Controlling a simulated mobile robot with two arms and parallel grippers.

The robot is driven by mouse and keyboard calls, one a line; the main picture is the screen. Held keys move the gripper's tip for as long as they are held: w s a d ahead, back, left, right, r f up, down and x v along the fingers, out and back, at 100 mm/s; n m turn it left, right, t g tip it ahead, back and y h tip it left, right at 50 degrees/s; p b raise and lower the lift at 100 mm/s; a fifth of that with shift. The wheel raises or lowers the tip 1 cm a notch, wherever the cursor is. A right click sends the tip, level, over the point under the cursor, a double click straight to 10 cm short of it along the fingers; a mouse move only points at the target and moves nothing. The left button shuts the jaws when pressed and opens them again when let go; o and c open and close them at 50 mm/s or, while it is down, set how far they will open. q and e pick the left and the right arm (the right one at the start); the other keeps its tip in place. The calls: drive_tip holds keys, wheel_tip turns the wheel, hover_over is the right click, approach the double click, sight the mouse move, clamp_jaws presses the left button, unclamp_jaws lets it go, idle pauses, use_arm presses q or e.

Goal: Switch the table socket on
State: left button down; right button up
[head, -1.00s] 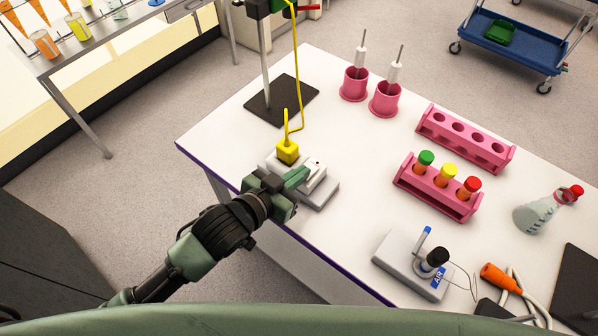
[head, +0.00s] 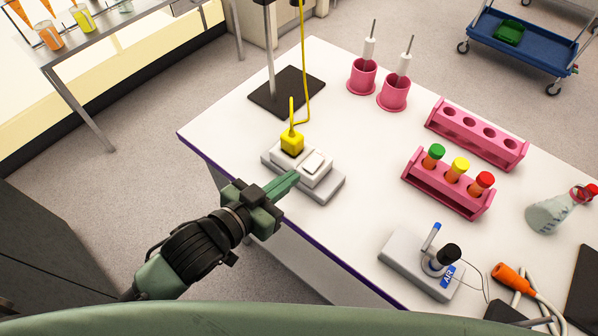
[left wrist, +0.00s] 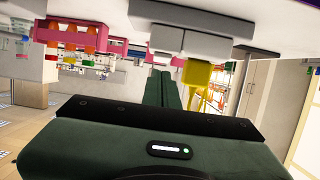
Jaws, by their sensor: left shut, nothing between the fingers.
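The table socket (head: 331,191) is a grey base near the table's left edge, with a yellow plug (head: 291,143) standing in its far part and a white switch (head: 315,163) beside the plug. A yellow cord rises from the plug. My left gripper (head: 294,176) is shut and empty, its green fingers pointing at the near side of the socket, just short of the switch. The left wrist view shows the fingers (left wrist: 160,86) with the yellow plug (left wrist: 197,76) and the socket's pale blocks beyond. Whether the fingertips touch the socket is unclear. My right gripper is out of view.
A stand with a dark base (head: 287,91) is behind the socket. The table between socket and racks is clear.

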use_arm(q)
drive_tip(key=shift+v, duration=1.25)
